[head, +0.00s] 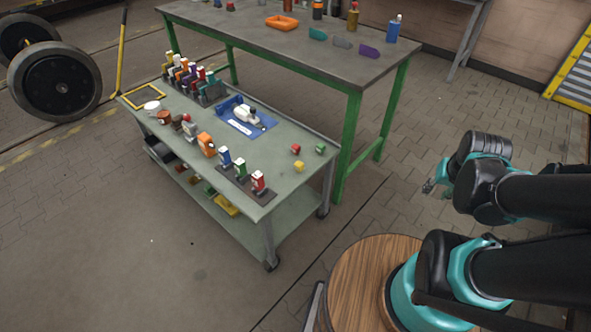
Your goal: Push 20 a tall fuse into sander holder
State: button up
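Several upright fuse-like blocks stand in a dark rack (213,98) at the far left of the cart top, with white, purple, orange and red ones among them. At the near right end, a blue-and-white block (225,158), a green-and-white block (240,169) and a red-and-white block (258,183) stand upright on dark bases. Labels are too small to read, so I cannot tell which is the 20 A tall fuse or which base is the sander holder. My gripper (432,186) is right of the cart, away from all of these; its fingers are too small to judge.
A grey-green cart (285,183) carries a blue tray (262,122) with a white device, an orange block (206,144), and small red, green and yellow cubes. Behind it stands a green-legged table (240,42) with an orange tray (282,22) and bottles.

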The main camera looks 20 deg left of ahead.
jog(key=o, duration=0.4)
jog(key=shift+w+a+r, duration=0.1)
jog(key=shift+w+a, duration=0.05)
jog(key=shift+w, duration=0.05)
jog(key=shift+o, duration=0.2)
jog(key=w+a+r+m+g, duration=0.1)
jog(key=w+a+r, duration=0.1)
jog(key=w+a, duration=0.7)
jog(key=shift+w+a+r+y, duration=0.35)
jog(key=shift+w+y, duration=0.05)
jog(key=shift+w, duration=0.55)
jog(key=m+g, duration=0.3)
send_over(300, 164)
notch_tip(300, 164, down, 10)
jog(key=shift+r+h, duration=0.2)
jog(key=shift+h, duration=0.2)
jog(key=shift+f, duration=0.1)
notch_tip(300, 164, down, 12)
jog(key=shift+f, duration=0.1)
